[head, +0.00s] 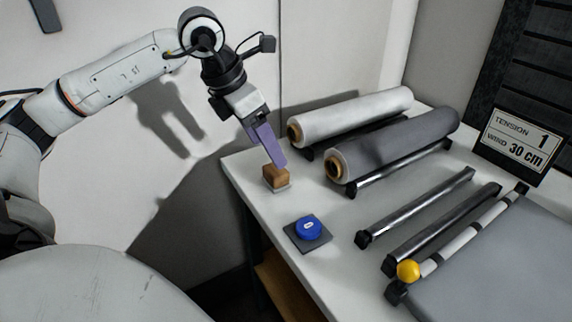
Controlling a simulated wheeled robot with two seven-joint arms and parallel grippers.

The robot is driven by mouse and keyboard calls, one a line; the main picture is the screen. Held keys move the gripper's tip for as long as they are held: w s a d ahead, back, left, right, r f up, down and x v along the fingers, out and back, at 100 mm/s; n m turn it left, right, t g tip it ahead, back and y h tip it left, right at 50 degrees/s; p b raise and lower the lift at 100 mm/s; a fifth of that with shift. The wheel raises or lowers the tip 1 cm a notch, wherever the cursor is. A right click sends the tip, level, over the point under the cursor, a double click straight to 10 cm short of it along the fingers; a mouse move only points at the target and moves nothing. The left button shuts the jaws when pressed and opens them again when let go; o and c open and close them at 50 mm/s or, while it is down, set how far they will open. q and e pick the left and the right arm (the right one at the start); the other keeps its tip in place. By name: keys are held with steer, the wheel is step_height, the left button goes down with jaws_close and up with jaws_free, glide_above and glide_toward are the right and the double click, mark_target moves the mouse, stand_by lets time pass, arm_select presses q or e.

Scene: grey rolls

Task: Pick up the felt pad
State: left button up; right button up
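A small wooden block (276,175) with a thin light-grey layer (281,189) under it stands near the left edge of the white table; this may be the felt pad. My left gripper (279,164) comes down from the upper left, its purple fingers tilted. Their tips overlap the top of the wooden block in the picture. I see the fingers side-on, so I cannot tell their gap or whether they touch the block. A blue round piece (307,228) with a white label lies on a dark grey square (302,243) nearer the front edge. My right gripper is out of view.
A white roll (350,117) and a dark grey roll (398,142) lie right of the block on the table (345,208). The table's left edge is close to the block.

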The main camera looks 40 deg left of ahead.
mark_target(275, 169)
arm_select(q)
steer(key=x, duration=0.2)
steer(key=shift+d+f, duration=0.1)
steer(key=shift+f, duration=0.3)
steer(key=x, duration=0.5)
steer(key=shift+s+a+f+b, duration=0.15)
steer(key=shift+a+f+b, duration=0.1)
steer(key=shift+b, duration=0.1)
steer(key=shift+d+f, duration=0.1)
steer(key=shift+f, duration=0.2)
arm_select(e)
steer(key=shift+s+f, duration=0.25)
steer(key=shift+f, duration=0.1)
arm_select(q)
steer(key=c, duration=1.1)
steer(key=shift+c, duration=0.2)
steer(key=shift+r, duration=0.1)
